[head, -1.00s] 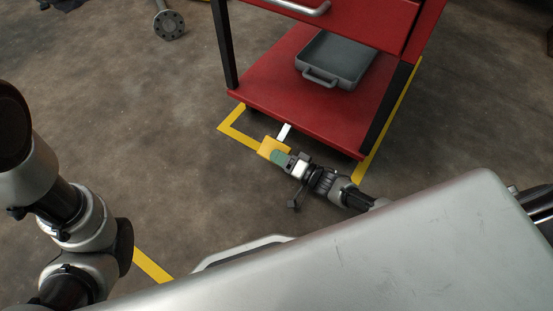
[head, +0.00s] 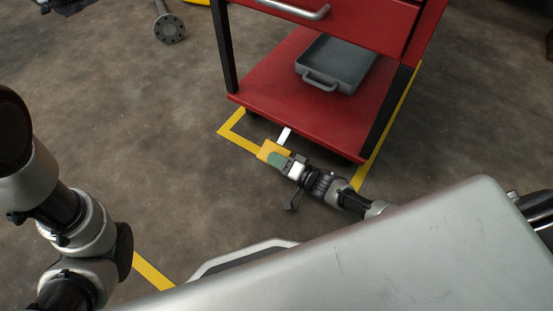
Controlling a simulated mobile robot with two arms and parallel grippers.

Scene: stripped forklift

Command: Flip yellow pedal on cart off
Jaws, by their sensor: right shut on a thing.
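The red cart (head: 290,95) stands in the upper middle of the head view. Its yellow pedal (head: 266,149) sticks out low at the front edge, on a pale bar (head: 285,135). My right gripper (head: 279,159) is at the pedal, with its greenish fingertip against the yellow part. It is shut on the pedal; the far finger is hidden. My left arm shows at the left edge, but its gripper is out of view.
A grey tray (head: 346,60) with a handle lies on the cart's lower shelf. Yellow floor tape (head: 234,126) runs around the cart. A flanged metal shaft (head: 169,27) lies on the floor at the upper left.

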